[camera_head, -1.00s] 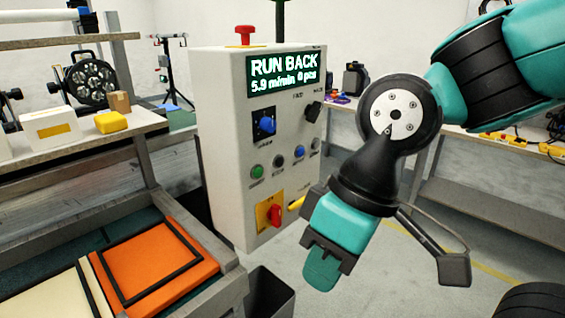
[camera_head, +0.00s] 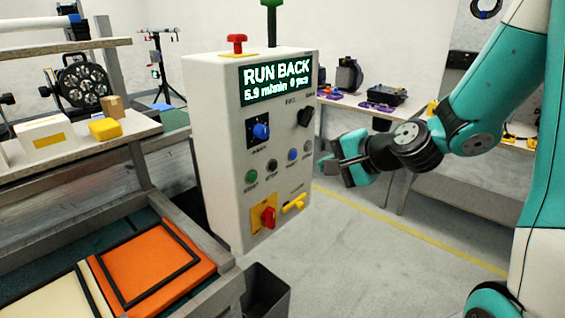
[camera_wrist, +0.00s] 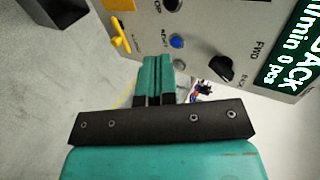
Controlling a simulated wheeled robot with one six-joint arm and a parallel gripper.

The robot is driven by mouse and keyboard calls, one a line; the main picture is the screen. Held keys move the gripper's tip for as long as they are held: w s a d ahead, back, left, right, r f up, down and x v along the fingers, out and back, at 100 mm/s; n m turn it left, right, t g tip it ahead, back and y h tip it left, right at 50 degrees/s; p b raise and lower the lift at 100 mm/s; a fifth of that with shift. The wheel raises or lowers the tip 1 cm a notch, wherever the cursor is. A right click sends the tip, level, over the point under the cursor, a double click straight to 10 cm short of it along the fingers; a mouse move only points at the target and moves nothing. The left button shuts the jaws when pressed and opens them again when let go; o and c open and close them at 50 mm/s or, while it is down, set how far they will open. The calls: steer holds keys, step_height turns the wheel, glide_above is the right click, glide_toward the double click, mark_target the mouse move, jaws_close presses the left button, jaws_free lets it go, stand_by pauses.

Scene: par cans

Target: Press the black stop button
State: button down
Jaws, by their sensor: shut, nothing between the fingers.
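The black stop button (camera_head: 272,165) is on the front of the grey control box (camera_head: 228,190), between a green button and a blue one. In the wrist view the black stop button (camera_wrist: 173,5) is cut by the top edge, beside a label ending in "OP". My gripper (camera_head: 327,160) is shut and empty, just right of the box's front, roughly level with the row of buttons. In the wrist view its closed teal fingertips (camera_wrist: 155,62) appear just below the blue reset button (camera_wrist: 177,42); contact with the panel cannot be made out.
The green start button (camera_head: 251,176), a blue knob (camera_head: 261,131), a black selector (camera_head: 305,117), a red switch (camera_head: 268,217) and a yellow lever (camera_head: 295,203) crowd the panel. A red mushroom button (camera_head: 237,42) tops the box. A dark bin (camera_head: 265,292) stands below.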

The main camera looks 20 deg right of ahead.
steer(key=shift+w+a+p, duration=0.15)
steer(key=shift+p, duration=0.15)
steer(key=p, duration=0.5)
glide_toward(274, 166)
step_height(274, 166, down, 3)
steer(key=w, duration=0.1)
steer(key=w+a+p, duration=0.1)
steer(key=w, duration=0.1)
steer(key=w+a+p, duration=0.1)
steer(key=shift+w+f, duration=0.15)
steer(key=shift+w, duration=0.05)
steer(key=shift+w+a+f, duration=0.2)
steer(key=shift+w, duration=0.35)
